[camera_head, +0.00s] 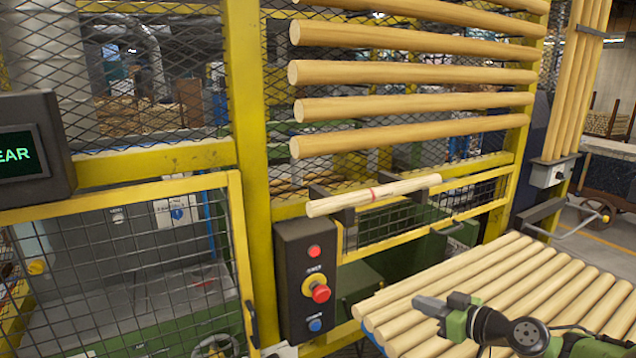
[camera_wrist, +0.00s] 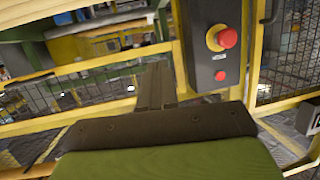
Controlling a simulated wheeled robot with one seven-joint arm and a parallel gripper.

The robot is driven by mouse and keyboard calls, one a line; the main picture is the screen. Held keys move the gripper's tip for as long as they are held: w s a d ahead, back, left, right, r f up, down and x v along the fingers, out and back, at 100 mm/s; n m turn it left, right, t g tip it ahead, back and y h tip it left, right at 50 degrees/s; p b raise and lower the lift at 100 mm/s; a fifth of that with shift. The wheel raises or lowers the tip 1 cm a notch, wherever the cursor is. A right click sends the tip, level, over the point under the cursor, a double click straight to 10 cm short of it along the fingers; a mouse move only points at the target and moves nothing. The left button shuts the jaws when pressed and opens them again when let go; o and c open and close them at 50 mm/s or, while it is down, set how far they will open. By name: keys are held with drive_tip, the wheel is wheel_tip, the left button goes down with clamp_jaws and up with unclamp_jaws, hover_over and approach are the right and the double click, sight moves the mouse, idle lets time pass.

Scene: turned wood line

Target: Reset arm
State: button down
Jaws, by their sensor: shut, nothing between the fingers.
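My gripper (camera_head: 418,303) is at the lower right of the head view, at the end of my green and dark arm. It is shut and empty, over the near left part of a row of pale dowels (camera_head: 520,262). In the wrist view my gripper's shut fingers (camera_wrist: 155,85) point away from the dark palm. The black control box (camera_head: 291,260) is left of my gripper and apart from it. It has a red button, a red mushroom button on a yellow collar and a blue button. The box also shows upside down in the wrist view (camera_wrist: 201,55).
A dowel with a red mark (camera_head: 405,186) lies on dark brackets at the yellow fence frame (camera_head: 257,150). Several long dowels (camera_head: 410,73) run across the mesh above. A dark display (camera_head: 60,130), partly cut off, reads "EAR". Upright dowels (camera_head: 575,85) stand at the right.

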drive_tip(key=s+a+r+g+h, duration=0.2)
drive_tip(key=s+a+g+h, duration=0.3)
drive_tip(key=s+a, duration=0.65)
drive_tip(key=s+d+m+h, duration=0.2)
drive_tip(key=s+m, duration=0.1)
drive_tip(key=s, duration=0.8)
drive_tip(key=s+d+r+m+g+h, duration=0.1)
drive_tip(key=s+m, duration=0.3)
drive_tip(key=s, duration=0.7)
drive_tip(key=shift+d+m+h, duration=0.3)
drive_tip(key=shift+d+h, duration=0.1)
drive_tip(key=shift+h, duration=0.2)
